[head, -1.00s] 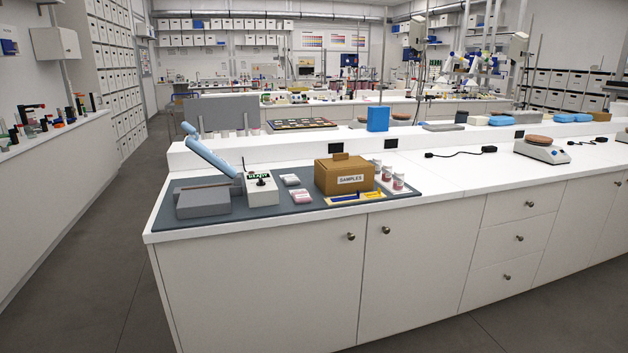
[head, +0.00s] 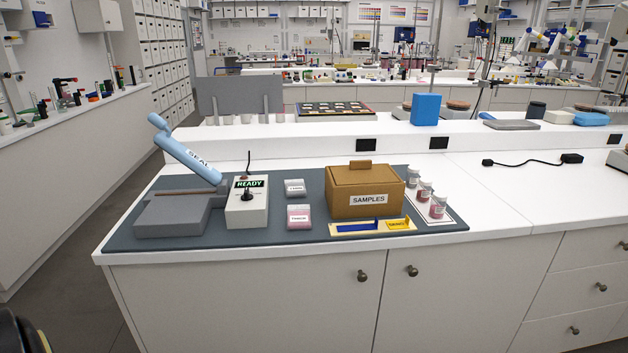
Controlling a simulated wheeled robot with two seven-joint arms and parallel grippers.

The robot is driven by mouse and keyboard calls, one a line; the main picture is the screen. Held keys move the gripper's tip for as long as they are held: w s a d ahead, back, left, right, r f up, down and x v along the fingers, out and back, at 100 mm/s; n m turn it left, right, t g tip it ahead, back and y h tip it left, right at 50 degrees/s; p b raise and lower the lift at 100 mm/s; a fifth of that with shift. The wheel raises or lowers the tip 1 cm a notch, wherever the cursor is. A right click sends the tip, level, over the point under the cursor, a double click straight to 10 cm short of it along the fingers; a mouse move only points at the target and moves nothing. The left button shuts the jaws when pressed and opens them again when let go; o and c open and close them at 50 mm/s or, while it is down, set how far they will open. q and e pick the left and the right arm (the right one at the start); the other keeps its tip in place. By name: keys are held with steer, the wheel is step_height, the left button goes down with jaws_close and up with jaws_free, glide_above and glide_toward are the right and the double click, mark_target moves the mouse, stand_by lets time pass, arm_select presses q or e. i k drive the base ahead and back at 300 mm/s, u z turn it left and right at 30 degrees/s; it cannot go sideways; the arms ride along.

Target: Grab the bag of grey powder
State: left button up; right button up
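Two small labelled bags lie on the dark grey mat (head: 265,238) on the near bench. The farther bag (head: 295,187) looks pale grey and white; its label is too small to read. The nearer bag (head: 299,217) has pink contents and a white label. The grey bag lies between the white READY box (head: 247,210) and the brown SAMPLES box (head: 366,190), touching neither. Neither of my grippers is in view.
A grey sealer with a raised blue SEAL arm (head: 188,160) stands left on the mat. Several small jars (head: 424,190) stand right of the SAMPLES box. A yellow and blue strip (head: 371,227) lies in front. The white benchtop (head: 490,200) to the right is mostly clear.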

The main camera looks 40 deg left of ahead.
mark_target(296, 187)
steer(key=u, duration=0.65)
steer(key=i, duration=0.9)
steer(key=u, duration=1)
